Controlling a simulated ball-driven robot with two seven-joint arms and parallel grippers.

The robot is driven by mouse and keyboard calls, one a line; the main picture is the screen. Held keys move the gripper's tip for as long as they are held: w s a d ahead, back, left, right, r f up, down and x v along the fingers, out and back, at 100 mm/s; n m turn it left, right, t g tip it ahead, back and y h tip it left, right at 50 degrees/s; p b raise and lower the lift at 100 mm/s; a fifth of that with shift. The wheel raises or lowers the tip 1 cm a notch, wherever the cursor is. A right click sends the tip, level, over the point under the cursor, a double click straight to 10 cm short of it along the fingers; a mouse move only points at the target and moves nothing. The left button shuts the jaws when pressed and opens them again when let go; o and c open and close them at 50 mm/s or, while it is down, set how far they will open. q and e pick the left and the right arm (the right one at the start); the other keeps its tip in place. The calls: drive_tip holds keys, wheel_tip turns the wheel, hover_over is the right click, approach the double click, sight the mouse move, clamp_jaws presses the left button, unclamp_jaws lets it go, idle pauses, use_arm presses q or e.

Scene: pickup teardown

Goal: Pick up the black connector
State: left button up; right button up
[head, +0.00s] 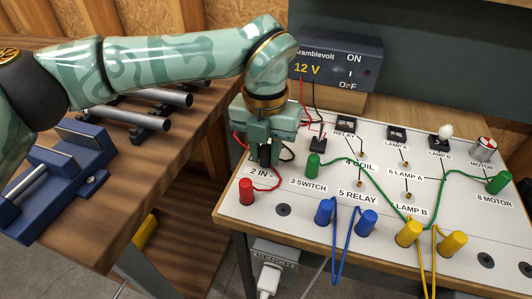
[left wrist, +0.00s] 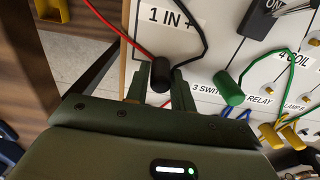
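The black connector (left wrist: 160,76) shows in the left wrist view between the two fingers of my left gripper (left wrist: 160,88), with a black wire curving up from beside it. The fingers flank it closely; whether both press on it is not clear. In the head view my left gripper (head: 266,154) points down over the back left of the white board (head: 228,208), just above the "2 IN" label. There the connector is mostly hidden by the fingers. My right gripper is not in view.
A red connector (head: 246,191) stands just in front of my left gripper, with a red wire looping close by. Green (head: 313,166), blue (head: 324,211) and yellow (head: 409,233) connectors with wires stand to the right. A dark power supply (head: 335,62) stands behind.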

sight(265, 147)
use_arm(q)
clamp_jaws()
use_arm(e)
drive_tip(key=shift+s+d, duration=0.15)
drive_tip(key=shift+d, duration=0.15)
use_arm(q)
drive_tip(key=shift+r, duration=0.1)
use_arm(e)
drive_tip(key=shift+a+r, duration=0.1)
use_arm(q)
drive_tip(key=shift+r+p, duration=0.3)
drive_tip(key=shift+r, duration=0.05)
wheel_tip(265, 147, up, 3)
drive_tip(key=shift+f+p, duration=0.1)
drive_tip(key=shift+p, duration=0.7)
drive_tip(key=s+r+p, duration=0.5)
drive_tip(key=s+r, duration=0.4)
drive_tip(key=s, duration=0.5)
drive_tip(key=shift+d+r, duration=0.15)
drive_tip(key=shift+d, duration=0.15)
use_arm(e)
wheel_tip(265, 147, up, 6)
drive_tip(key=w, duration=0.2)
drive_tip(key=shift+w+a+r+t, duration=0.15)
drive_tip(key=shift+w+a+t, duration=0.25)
